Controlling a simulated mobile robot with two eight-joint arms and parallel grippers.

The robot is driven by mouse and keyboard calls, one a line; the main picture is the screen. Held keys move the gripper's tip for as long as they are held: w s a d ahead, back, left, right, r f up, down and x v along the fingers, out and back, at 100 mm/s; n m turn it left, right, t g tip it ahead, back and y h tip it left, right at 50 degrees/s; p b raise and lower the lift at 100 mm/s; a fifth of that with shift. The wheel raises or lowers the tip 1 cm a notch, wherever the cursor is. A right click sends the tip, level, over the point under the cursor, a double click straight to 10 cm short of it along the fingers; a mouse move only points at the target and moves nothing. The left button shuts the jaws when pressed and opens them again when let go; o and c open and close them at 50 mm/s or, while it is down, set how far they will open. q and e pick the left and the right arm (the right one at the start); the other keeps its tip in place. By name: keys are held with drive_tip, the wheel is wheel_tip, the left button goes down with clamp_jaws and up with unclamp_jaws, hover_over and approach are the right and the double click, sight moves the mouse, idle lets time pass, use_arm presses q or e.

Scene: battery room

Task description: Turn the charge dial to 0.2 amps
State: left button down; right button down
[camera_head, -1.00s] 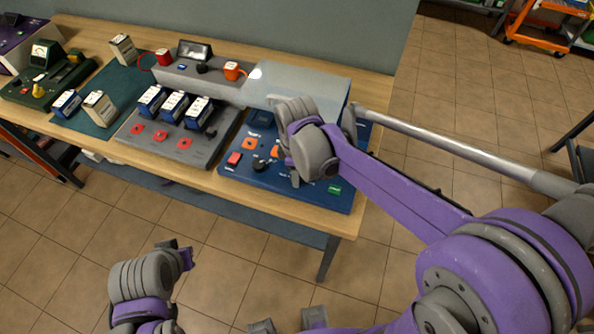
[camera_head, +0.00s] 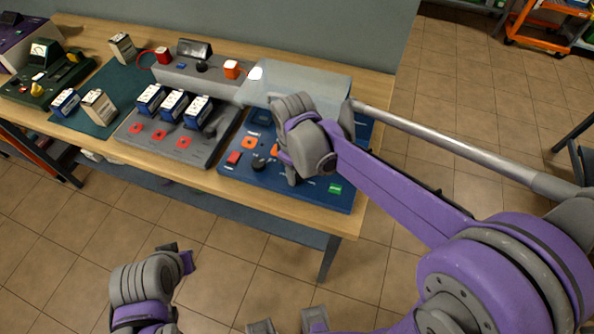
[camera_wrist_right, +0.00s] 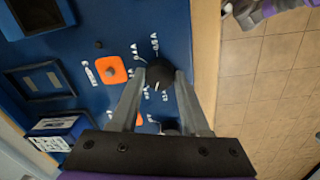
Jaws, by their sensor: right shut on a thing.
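The blue charger panel (camera_head: 315,192) lies at the right end of the bench. My right gripper (camera_head: 291,180) reaches down onto its front part. In the right wrist view, a round black dial (camera_wrist_right: 160,72) sits between the two grey fingers of my right gripper (camera_wrist_right: 160,80), which are shut on its sides. A short white mark shows on the dial, towards the bottom of the picture.
A second black knob (camera_head: 258,164), an orange square (camera_head: 249,143), a red switch (camera_head: 234,157) and a green one (camera_head: 335,188) are on the panel. A pale see-through cover (camera_head: 325,84) stands behind. Several batteries (camera_head: 174,106) stand in the grey charger to the left.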

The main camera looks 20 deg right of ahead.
drive_tip(key=shift+m, duration=1.7)
drive_tip(key=shift+c, duration=1.9)
unclamp_jaws()
drive_tip(key=shift+r, duration=0.1)
wheel_tip(320, 180, up, 11)
drive_tip(key=shift+a+f, duration=0.2)
drive_tip(key=shift+a, duration=0.1)
drive_tip(key=shift+s, duration=0.1)
